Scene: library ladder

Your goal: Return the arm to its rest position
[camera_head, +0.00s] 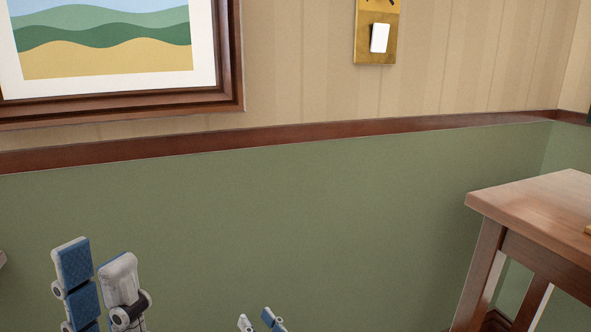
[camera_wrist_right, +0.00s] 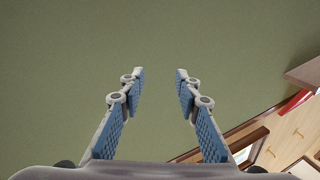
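My left gripper (camera_head: 97,255) stands at the lower left of the head view, fingers pointing up. Its two blue-and-grey fingers are apart with nothing between them. My right gripper (camera_head: 258,320) shows only its fingertips at the bottom edge of the head view. In the right wrist view my right gripper (camera_wrist_right: 160,73) has its fingers apart, with only green wall behind the gap. Both grippers are empty. The rest of both arms is mostly out of view.
A wooden table (camera_head: 540,200) stands at the right. The green wall (camera_head: 300,220) lies behind the grippers, with a brown rail (camera_head: 350,131) above it. A framed picture (camera_head: 110,100) and a brass plate with a white switch (camera_head: 380,38) are on the wall.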

